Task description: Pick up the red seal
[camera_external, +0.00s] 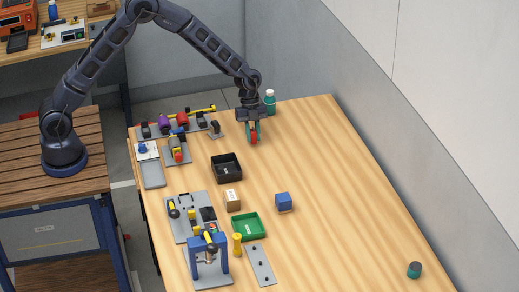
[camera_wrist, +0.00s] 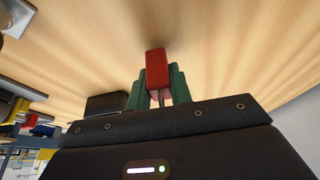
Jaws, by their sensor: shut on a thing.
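My gripper (camera_external: 252,133) is over the far part of the wooden table. It is shut on the red seal (camera_external: 254,138), a small red piece between the two green fingers. In the wrist view the red seal (camera_wrist: 156,68) sticks out beyond the fingertips, with a green finger of my gripper (camera_wrist: 157,85) on each side of it. The lower part of the seal is partly hidden by the fingers. I cannot tell for certain whether the seal is clear of the table (camera_external: 330,150).
A black bin (camera_external: 226,168), a blue cube (camera_external: 284,202), a brown box (camera_external: 233,199) and a green tray (camera_external: 249,227) are nearer the front. Racks with several tools line the left edge. The table's right side is mostly clear.

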